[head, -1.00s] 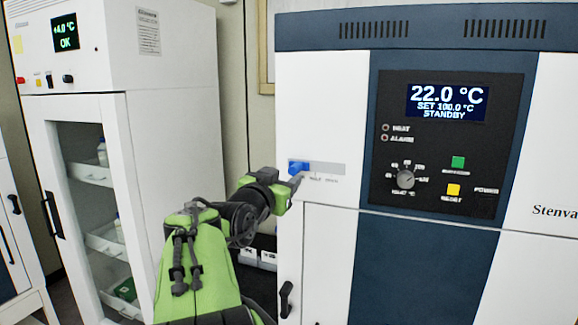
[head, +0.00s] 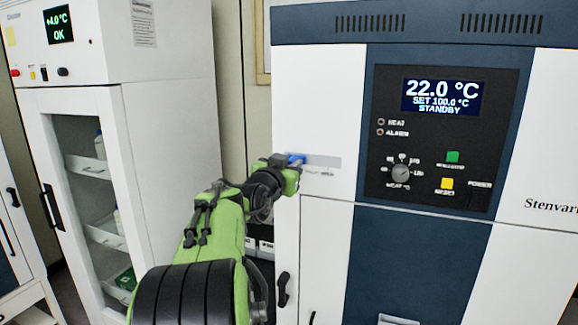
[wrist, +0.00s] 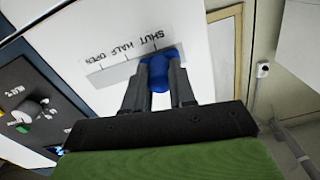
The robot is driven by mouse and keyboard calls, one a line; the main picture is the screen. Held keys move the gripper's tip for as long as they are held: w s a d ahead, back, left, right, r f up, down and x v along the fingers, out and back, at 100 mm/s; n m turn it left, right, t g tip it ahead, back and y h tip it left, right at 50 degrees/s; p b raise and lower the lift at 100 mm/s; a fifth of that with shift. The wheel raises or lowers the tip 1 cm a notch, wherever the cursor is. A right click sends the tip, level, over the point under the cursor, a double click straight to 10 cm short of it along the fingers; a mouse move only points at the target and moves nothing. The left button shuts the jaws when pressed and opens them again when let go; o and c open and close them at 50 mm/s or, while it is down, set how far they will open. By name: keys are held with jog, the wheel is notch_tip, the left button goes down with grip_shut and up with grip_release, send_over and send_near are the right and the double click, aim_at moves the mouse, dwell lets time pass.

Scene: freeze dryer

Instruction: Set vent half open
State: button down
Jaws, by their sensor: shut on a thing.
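The vent slider is a blue knob (head: 297,158) at the left end of a grey slot plate (head: 325,162) on the white front of the oven-like cabinet. In the wrist view the blue knob (wrist: 158,72) sits by the SHUT mark, with HALF and OPEN marks further left along the plate (wrist: 110,75), the lettering upside down. My gripper (wrist: 160,85) is shut on the knob, one finger on each side. In the head view my gripper (head: 291,168) covers part of the knob.
The control panel (head: 443,140) with display, dial and buttons is right of the slot. A white glass-door cabinet (head: 170,130) stands at left, with a gap between it and this unit. A black door handle (head: 283,289) is below the gripper.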

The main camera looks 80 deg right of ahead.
jog(key=s+b, duration=0.2)
jog(key=s, duration=0.2)
jog(key=shift+s+a, duration=0.15)
jog(key=shift+a, duration=0.05)
jog(key=c, duration=0.9)
grip_release()
jog(key=a+b, duration=0.1)
jog(key=a, duration=0.4)
jog(key=w+a+b, duration=0.1)
jog(key=a, duration=0.4)
jog(key=a+b, duration=0.1)
jog(key=a, duration=0.4)
jog(key=shift+w+a+b, duration=0.3)
jog(key=shift+w+a, duration=0.05)
jog(key=shift+a, duration=0.05)
